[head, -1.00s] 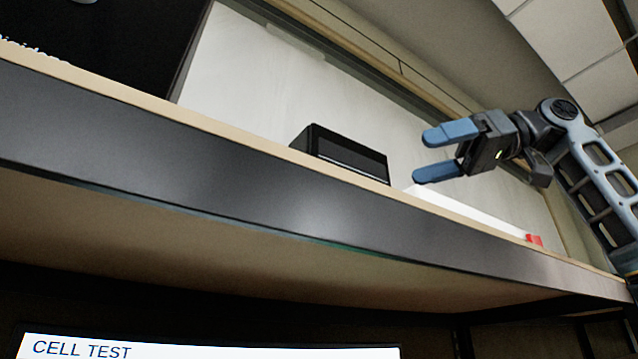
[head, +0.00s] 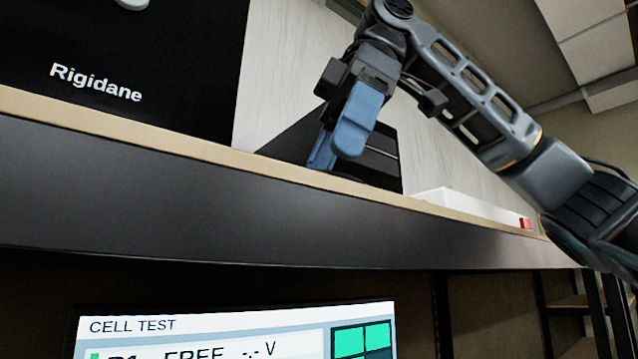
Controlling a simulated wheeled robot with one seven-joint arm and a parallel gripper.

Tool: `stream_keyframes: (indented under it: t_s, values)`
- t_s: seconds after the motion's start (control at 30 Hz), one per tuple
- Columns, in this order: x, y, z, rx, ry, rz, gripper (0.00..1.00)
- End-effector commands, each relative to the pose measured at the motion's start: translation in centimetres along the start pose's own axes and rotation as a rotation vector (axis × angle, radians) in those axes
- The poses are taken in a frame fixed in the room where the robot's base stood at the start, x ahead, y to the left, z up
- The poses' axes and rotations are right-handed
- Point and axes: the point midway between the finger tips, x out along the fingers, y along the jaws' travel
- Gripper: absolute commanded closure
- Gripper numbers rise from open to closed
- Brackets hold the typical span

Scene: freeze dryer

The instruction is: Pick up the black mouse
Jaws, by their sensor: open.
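I cannot make out the black mouse; the view looks up from below the shelf edge, which hides most of the shelf top. My gripper (head: 334,152) points down with its blue fingers just above the shelf's front edge, one partly overlapping the other. It is open. Nothing shows between the fingers, though the gap is seen edge-on. Behind the fingers stands a black angular box (head: 384,170), partly covered by them. I cannot tell whether the fingers touch anything.
The shelf (head: 130,200) has a dark front face and a light wooden edge. A large black unit labelled Rigidane (head: 190,40) stands at left. A white strip with a red end (head: 465,205) lies at right. Below is a screen (head: 200,325) reading CELL TEST.

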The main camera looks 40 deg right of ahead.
Motion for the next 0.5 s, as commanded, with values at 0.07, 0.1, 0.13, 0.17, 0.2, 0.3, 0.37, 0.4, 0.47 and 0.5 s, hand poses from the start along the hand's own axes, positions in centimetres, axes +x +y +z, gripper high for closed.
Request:
stream_keyframes:
  t_s: [0.07, 0.1, 0.13, 0.17, 0.2, 0.3, 0.37, 0.4, 0.47, 0.5]
  values:
    - [1.0, 0.0, 0.0, 0.0, -0.001, 0.0, 0.13]
    - [1.4, 0.0, 0.0, 0.0, 0.0, 0.0, 0.13]
    - [1.6, 0.0, 0.0, -0.001, 0.0, 0.0, 0.13]
    - [1.8, 0.0, 0.0, -0.001, 0.0, 0.0, 0.13]
    - [1.9, 0.0, 0.0, -0.001, 0.001, 0.001, 0.13]
    - [2.0, 0.0, -0.1, -0.001, 0.002, 0.001, 0.13]
    - [2.0, 0.0, -0.1, -0.001, 0.002, 0.001, 0.13]
    - [2.0, 0.0, -0.1, -0.001, 0.002, 0.001, 0.13]
    - [2.0, 0.0, -0.1, -0.001, 0.002, 0.001, 0.17]
    - [2.0, 0.0, -0.1, -0.001, 0.002, 0.001, 0.21]
